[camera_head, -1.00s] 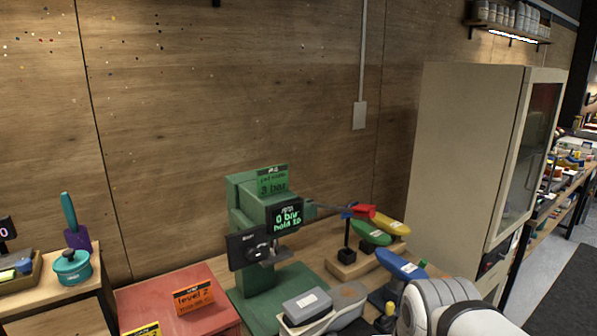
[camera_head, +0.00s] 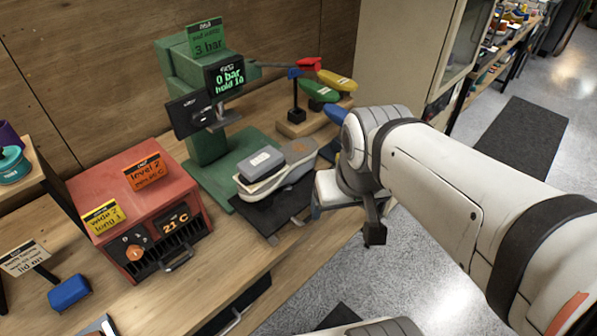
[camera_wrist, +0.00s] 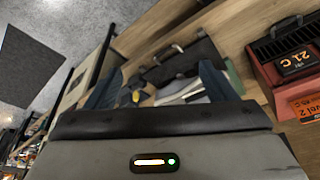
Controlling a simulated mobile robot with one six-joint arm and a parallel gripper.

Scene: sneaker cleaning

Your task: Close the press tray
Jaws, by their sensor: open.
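The green press (camera_head: 205,150) stands at the back of the bench, with a screen reading 0 bar. Its black press tray (camera_head: 265,215) is slid out in front, toward the bench edge. A sneaker (camera_head: 290,165) with a grey block (camera_head: 261,161) on it sits over the tray. A small handle is at the tray's front edge. My gripper (camera_head: 348,218) is right of the tray, beyond the bench edge, apart from the handle and empty. In the wrist view, my gripper's dark fingers (camera_wrist: 160,85) stand apart, with the tray (camera_wrist: 190,60) and its handle beyond them.
A red heater box (camera_head: 140,210) reading 21 C stands left of the press. Green, yellow and blue shoe-shaped forms on a wooden stand (camera_head: 300,125) are right of it. A tall cabinet is behind. Open floor (camera_head: 440,225) lies right of the bench.

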